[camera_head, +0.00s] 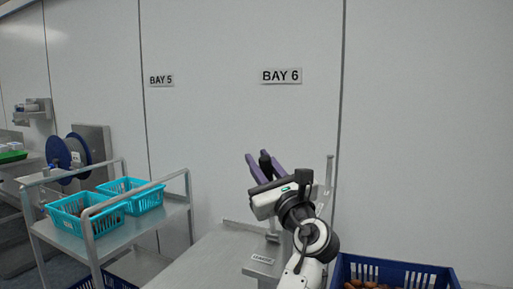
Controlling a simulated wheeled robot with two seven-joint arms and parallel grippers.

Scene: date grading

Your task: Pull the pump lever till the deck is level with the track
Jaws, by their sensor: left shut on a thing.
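My left gripper (264,160), with purple fingers, points up and away in the middle of the head view. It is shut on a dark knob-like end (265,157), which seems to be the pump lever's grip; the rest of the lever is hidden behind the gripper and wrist. A flat grey metal surface (205,262) lies below and left of my arm, with a small labelled block (262,259) at its right. I cannot tell which part is the deck and which the track, nor whether they are level. My right gripper is out of view.
A grey trolley (150,226) at left carries two turquoise baskets (75,222). A dark blue crate (440,272) with brown dates (368,285) stands at lower right, close to my arm. A thin grey upright post (328,180) stands right of the gripper, before the wall.

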